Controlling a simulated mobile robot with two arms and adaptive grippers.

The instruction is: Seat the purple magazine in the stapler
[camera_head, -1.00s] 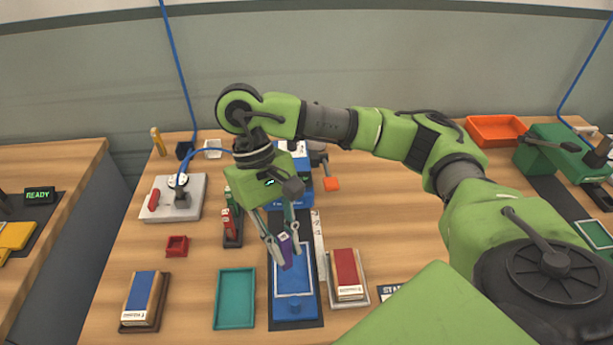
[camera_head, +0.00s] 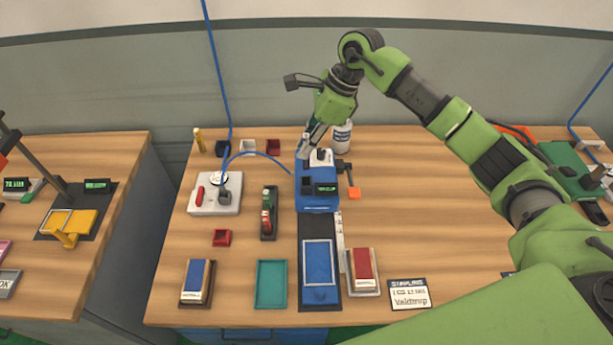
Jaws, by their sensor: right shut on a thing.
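The blue stapler (camera_head: 316,200) stands at the back middle of the table, with a small dark display on its front. My right gripper (camera_head: 308,146) is above and behind the stapler's top, pointing down and shut on the purple magazine. The magazine itself is hard to make out now, small and mostly hidden at the fingertips. I cannot tell whether it touches the stapler. My left gripper is not in view.
A blue tray (camera_head: 319,285) lies on a dark strip in front of the stapler. A red-and-green holder (camera_head: 268,212) and a grey base (camera_head: 215,208) with a blue cable stand left. A white can (camera_head: 342,135) stands close behind right.

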